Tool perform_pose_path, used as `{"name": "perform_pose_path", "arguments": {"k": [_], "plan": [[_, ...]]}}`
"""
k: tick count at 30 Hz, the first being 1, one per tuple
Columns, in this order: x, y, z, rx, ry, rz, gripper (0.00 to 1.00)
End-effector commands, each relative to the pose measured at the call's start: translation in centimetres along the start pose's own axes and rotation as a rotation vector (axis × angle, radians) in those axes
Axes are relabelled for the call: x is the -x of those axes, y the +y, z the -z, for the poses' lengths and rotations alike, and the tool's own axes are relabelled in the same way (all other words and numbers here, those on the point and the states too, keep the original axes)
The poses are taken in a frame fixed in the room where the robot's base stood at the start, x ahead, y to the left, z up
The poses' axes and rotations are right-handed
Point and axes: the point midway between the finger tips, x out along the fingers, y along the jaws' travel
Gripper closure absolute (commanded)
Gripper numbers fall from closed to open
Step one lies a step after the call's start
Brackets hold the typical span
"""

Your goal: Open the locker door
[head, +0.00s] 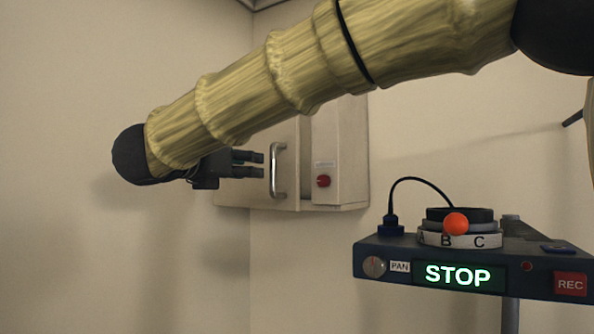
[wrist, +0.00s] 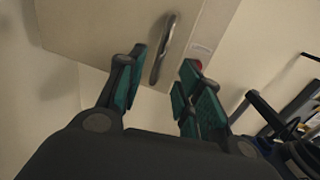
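The locker (head: 340,150) is a cream wall box with a door (head: 288,190) that looks shut. A vertical metal handle (head: 278,171) stands on the door, and it also shows in the wrist view (wrist: 163,48). My gripper (head: 262,165) is just left of the handle in the head view, pointing at it. In the wrist view my gripper (wrist: 163,68) has its teal-padded fingers spread apart, with the handle lying ahead between them. I see no clear contact. My arm hides the locker's upper left part in the head view.
A red knob (head: 323,181) sits on the locker right of the handle. A dark console (head: 450,268) with a lit STOP sign, a lettered dial and an orange ball (head: 456,223) stands at the lower right. The space below the locker is clear.

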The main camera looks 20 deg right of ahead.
Motion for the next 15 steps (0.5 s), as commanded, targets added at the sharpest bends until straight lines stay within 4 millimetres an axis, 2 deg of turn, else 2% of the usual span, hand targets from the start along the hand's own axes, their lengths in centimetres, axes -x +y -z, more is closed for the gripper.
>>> {"name": "perform_pose_path", "arguments": {"k": [5, 15], "plan": [[-1.2, 0.2, -0.4, 0.001, -0.002, -0.003, 0.65], [-6.5, 0.2, -0.5, 0.002, -0.003, 0.000, 0.65]]}}
